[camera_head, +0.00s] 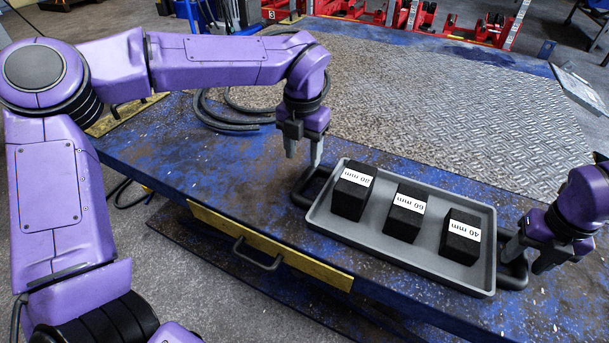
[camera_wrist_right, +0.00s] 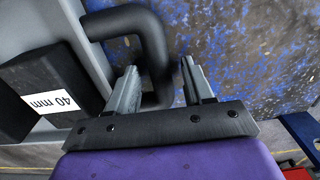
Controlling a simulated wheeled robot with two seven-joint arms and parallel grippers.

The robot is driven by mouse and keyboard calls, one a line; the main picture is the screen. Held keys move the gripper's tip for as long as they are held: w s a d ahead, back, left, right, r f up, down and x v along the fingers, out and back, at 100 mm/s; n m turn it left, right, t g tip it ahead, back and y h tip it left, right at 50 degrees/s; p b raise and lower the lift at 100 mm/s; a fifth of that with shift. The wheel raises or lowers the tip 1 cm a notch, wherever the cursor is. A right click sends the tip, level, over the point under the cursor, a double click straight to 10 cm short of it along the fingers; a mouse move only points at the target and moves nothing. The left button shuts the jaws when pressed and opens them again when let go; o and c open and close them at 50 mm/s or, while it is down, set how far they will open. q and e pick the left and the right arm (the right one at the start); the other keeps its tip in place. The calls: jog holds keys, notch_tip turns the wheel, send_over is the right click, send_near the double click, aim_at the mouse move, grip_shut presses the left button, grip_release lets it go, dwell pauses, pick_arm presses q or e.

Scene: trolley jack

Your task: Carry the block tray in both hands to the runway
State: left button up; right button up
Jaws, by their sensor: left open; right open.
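The grey block tray (camera_head: 475,283) lies on the blue workbench and holds three black blocks: one with a label that looks like 80 mm (camera_head: 351,192), one marked 60 mm (camera_head: 405,213) and one marked 40 mm (camera_head: 461,237). My left gripper (camera_head: 302,154) is open, pointing down just above the tray's left handle (camera_head: 301,188). My right gripper (camera_head: 529,256) is open at the tray's right handle (camera_head: 513,283). In the right wrist view, the dark handle (camera_wrist_right: 153,55) runs between the open fingers (camera_wrist_right: 160,88); I cannot tell whether they touch it.
A ridged metal plate (camera_head: 450,100) covers the back of the bench. A coiled black hose (camera_head: 225,122) lies behind my left gripper. Red jacks (camera_head: 410,20) stand beyond the bench. A drawer with a handle (camera_head: 258,256) is at the bench front.

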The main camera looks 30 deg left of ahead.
jog(key=shift+r, duration=0.25)
pick_arm(q)
notch_tip(320, 180, up, 4)
jog(key=shift+r, duration=0.15)
pick_arm(e)
notch_tip(320, 180, up, 12)
jog(key=shift+f, duration=0.25)
